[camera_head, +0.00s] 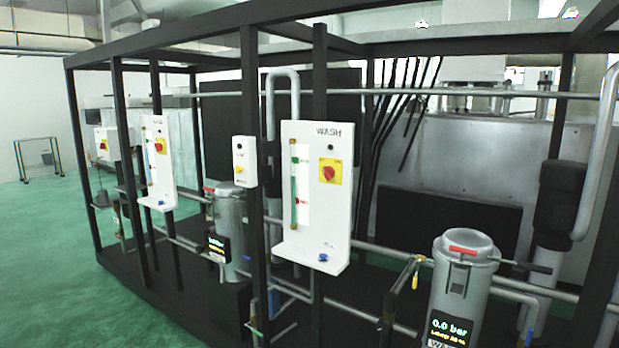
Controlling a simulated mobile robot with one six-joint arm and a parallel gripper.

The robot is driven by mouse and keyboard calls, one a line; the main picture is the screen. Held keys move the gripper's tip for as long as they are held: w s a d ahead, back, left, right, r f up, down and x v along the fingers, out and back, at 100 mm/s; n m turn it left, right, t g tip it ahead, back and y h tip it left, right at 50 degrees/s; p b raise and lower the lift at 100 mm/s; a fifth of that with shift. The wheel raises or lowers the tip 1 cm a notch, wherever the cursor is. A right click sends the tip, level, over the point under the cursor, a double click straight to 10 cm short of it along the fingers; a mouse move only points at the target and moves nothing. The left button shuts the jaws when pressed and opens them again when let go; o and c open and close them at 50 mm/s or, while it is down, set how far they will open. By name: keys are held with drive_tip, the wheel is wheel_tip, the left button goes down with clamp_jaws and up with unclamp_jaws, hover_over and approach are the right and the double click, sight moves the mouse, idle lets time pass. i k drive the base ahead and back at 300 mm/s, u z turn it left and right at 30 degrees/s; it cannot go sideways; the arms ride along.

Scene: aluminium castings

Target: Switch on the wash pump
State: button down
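The white panel labelled WASH (317,145) is mounted at the middle of the black frame. It carries a red rotary switch on a yellow plate (330,171); the knob's position is too small to tell. A level gauge with green and red marks (294,190) is to the switch's left. A small blue knob (323,257) is at the panel's bottom. A grey filter vessel (463,275) with a red handle stands at the right, and its display (451,326) reads 0.0 bar. My gripper is not in view.
A similar panel (158,160) with a red-and-yellow switch stands further left. A small white box (244,161) with a yellow knob sits between them. Black frame posts (320,75) and horizontal pipes surround the panels. Open green floor (50,265) lies to the left and front.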

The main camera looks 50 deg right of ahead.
sight(329, 172)
drive_tip(key=z, duration=0.1)
drive_tip(key=i, duration=0.95)
drive_tip(key=u, duration=0.05)
